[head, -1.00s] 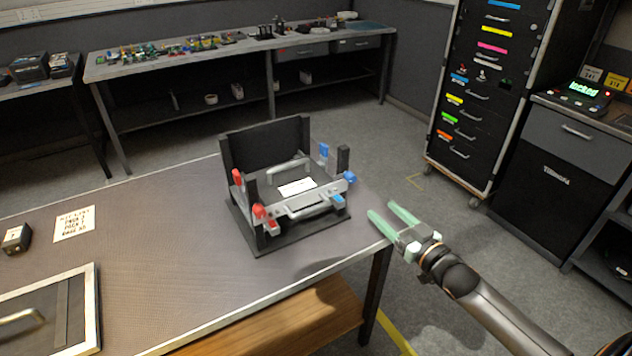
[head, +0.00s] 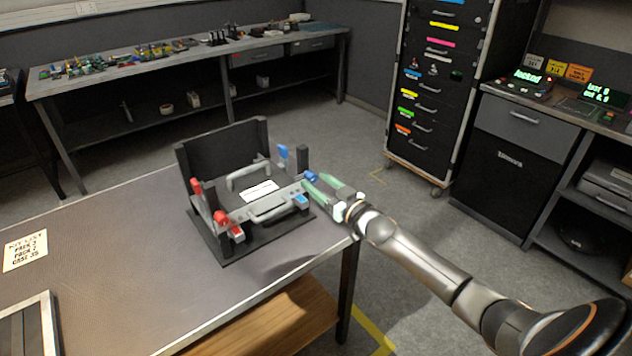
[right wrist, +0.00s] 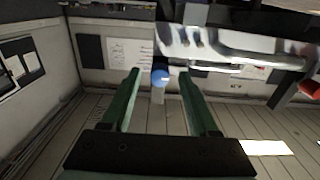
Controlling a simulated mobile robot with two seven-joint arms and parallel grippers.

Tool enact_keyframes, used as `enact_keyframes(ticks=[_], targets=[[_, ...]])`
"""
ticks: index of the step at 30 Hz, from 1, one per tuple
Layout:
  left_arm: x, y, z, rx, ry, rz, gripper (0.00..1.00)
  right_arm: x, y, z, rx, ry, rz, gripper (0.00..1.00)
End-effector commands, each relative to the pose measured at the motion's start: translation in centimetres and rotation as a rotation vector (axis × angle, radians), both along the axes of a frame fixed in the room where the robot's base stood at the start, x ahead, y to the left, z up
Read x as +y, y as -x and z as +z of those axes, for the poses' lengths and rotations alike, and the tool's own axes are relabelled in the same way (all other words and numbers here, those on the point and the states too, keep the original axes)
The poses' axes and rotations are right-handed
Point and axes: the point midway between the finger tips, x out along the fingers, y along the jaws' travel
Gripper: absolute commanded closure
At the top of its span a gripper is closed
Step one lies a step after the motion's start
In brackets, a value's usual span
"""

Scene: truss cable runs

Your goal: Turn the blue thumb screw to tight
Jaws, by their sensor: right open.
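The blue thumb screw (head: 311,176) shows as a small blue knob on the right side of the black and grey fixture (head: 207,247). It also shows as a round blue knob in the right wrist view (right wrist: 160,77). My right gripper (head: 314,181) is open, with its green fingers reaching in from the right to the knob. In the right wrist view the knob appears between the two fingertips (right wrist: 159,74), with gaps on both sides. I cannot tell whether either finger touches it. My left gripper is not in view.
A kit list card (head: 25,250) lies on the table (head: 120,270). A drawer cabinet (head: 425,95) stands behind. The table's middle is clear.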

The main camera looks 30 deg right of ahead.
Motion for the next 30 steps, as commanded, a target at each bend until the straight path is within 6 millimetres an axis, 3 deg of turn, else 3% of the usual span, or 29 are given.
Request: enact_keyframes(ticks=[6,15,30], targets=[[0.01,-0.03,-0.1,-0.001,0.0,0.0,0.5,0.11,-1.15,0.04,-0.001,0.001,0.001,0.4],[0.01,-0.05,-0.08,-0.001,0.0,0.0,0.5,0.11,-1.26,0.05,-0.001,0.001,0.0,0.4],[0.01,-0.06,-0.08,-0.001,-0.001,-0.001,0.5,0.12,-1.22,0.04,0.0,0.001,0.001,0.96]])
